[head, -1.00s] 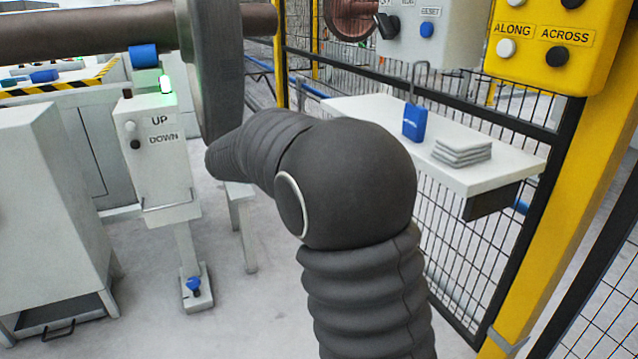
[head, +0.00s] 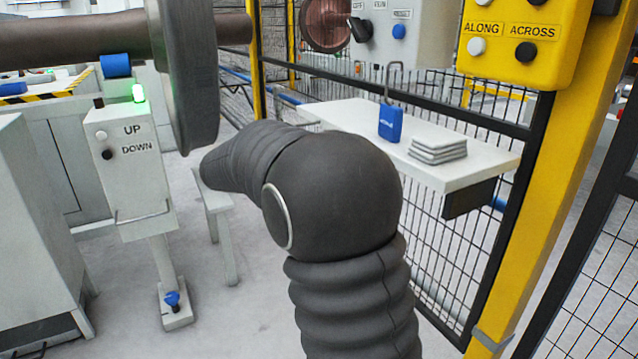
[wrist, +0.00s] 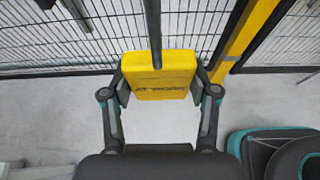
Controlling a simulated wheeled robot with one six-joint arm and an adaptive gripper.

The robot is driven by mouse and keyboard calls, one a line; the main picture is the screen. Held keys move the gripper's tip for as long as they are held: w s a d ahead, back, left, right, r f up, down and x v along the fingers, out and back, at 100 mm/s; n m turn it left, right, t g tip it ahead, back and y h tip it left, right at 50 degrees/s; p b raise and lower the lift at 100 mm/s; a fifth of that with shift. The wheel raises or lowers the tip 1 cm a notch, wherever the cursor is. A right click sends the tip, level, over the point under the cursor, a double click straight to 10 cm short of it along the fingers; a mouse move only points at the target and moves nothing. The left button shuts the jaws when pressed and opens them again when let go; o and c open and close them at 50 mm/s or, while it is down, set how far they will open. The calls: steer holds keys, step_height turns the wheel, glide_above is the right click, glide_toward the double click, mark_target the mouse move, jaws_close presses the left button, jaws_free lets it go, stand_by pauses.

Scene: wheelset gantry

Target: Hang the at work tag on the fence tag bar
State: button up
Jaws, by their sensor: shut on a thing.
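The yellow at work tag (wrist: 160,66), with dark lettering on its face, is between the two fingers of my gripper (wrist: 161,88) in the wrist view. The fingers are shut on its left and right sides. A dark upright bar or shackle (wrist: 153,25) rises from its top edge. The mesh fence (wrist: 190,28) stands beyond the tag, with a dark horizontal rail (wrist: 60,70) near floor level. I cannot tell which part is the tag bar. In the head view my arm hides the gripper and tag.
A white shelf (head: 345,112) at the fence holds a blue padlock (head: 390,123) and a stack of pale cloths (head: 438,150). A yellow post (head: 560,185) and a yellow control box (head: 515,65) stand right. An UP/DOWN pedestal (head: 130,170) and a large wheel (head: 190,75) are left.

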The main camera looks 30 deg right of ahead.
steer(key=o, duration=1.2)
steer(key=shift+o, duration=0.2)
steer(key=v, duration=1.2)
steer(key=s+a+f+m+y, duration=0.2)
steer(key=s+f+m+y, duration=0.15)
steer(key=f, duration=0.25)
steer(key=s+a+f+m+y, duration=0.2)
steer(key=s+f+m+y, duration=0.15)
steer(key=f, duration=0.25)
steer(key=s+r+m+t+y+p, duration=0.2)
steer(key=s+m, duration=0.3)
steer(key=s, duration=0.5)
steer(key=s+r+m+t+y+p, duration=0.3)
steer(key=s+r+m+y+p, duration=0.1)
steer(key=s, duration=0.7)
steer(key=shift+a+r+m+y+p, duration=0.3)
steer(key=shift+a+m+p, duration=0.2)
steer(key=shift+m, duration=0.7)
